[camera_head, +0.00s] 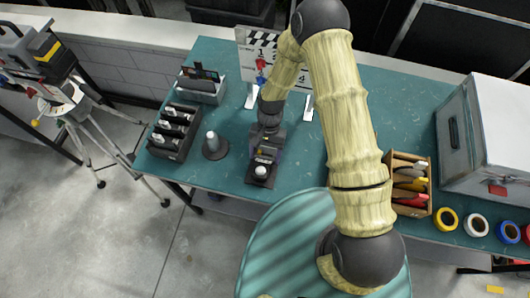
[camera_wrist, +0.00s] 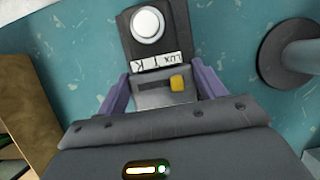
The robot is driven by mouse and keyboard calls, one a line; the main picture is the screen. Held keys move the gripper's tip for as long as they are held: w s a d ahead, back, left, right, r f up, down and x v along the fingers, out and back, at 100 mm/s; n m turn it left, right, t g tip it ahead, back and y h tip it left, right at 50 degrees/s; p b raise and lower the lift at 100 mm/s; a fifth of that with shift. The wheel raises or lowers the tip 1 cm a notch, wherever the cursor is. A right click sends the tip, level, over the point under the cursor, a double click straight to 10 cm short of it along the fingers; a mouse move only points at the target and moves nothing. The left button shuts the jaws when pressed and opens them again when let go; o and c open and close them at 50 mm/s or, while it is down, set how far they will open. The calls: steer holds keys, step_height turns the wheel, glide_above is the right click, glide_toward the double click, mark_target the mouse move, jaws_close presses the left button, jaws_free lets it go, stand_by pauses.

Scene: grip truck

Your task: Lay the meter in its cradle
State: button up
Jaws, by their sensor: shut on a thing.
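The meter is a dark, flat block with a white dome and a white label. It shows in the wrist view (camera_wrist: 180,45) and, small, in the head view (camera_head: 260,181) near the table's front edge. My gripper (camera_head: 266,153) is shut on it; in the wrist view its purple fingers (camera_wrist: 160,84) flank the meter's grey part with a yellow knob. I cannot tell whether the meter touches the table. I cannot tell for sure which thing is the cradle.
A grey post on a round base (camera_head: 214,150) stands just left of the meter. A black rack (camera_head: 163,150) of several devices and a grey holder (camera_head: 199,96) are further left. A clapperboard (camera_head: 247,66) stands behind. A wooden box (camera_head: 412,209) of tools is to the right.

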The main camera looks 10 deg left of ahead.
steer(key=shift+f+b, duration=0.45)
steer(key=shift+f, duration=0.2)
steer(key=o, duration=1.3)
steer(key=shift+c, duration=0.2)
steer(key=b+v, duration=0.4)
steer(key=v, duration=1.3)
steer(key=shift+r, duration=0.25)
steer(key=s+d+r+t, duration=0.2)
steer(key=d+r, duration=0.1)
steer(key=d, duration=0.4)
steer(key=s+d+r+t, duration=0.2)
steer(key=s+d+r, duration=0.1)
steer(key=d, duration=0.4)
steer(key=s+d+r+t, duration=0.3)
steer(key=d, duration=0.4)
steer(key=shift+d+n, duration=0.3)
steer(key=shift+n, duration=0.1)
